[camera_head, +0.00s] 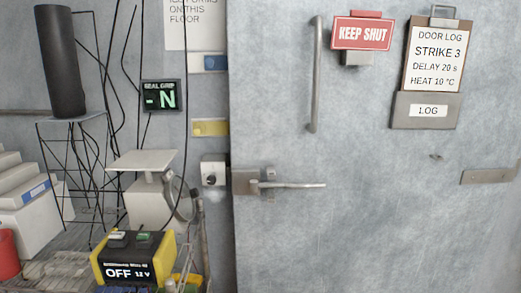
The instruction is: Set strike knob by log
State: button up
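The door log (436,70), a white sheet on a brown clipboard, hangs at the upper right of the grey door. It reads "STRIKE 3", "DELAY 20 s" and "HEAT 10 °C". Its lower end sits in a grey holder (405,112) labelled "LOG". A small pale box with a dark round knob (211,180) is on the wall just left of the door lever; this looks like the strike knob. Its markings are too small to read, so I cannot tell its setting. My gripper is not in view.
The door (370,220) has a lever handle (290,185), an upright pull bar (316,75) and a red "KEEP SHUT" sign (362,34). A display (160,95) reads "SEAL GRIP" and "N". A yellow-black unit (134,262) reads "OFF 12 V". Equipment and cables crowd the left.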

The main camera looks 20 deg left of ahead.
aim_at(211, 180)
jog(key=z, duration=0.25)
jog(key=k, duration=0.15)
jog(key=u, duration=2.4)
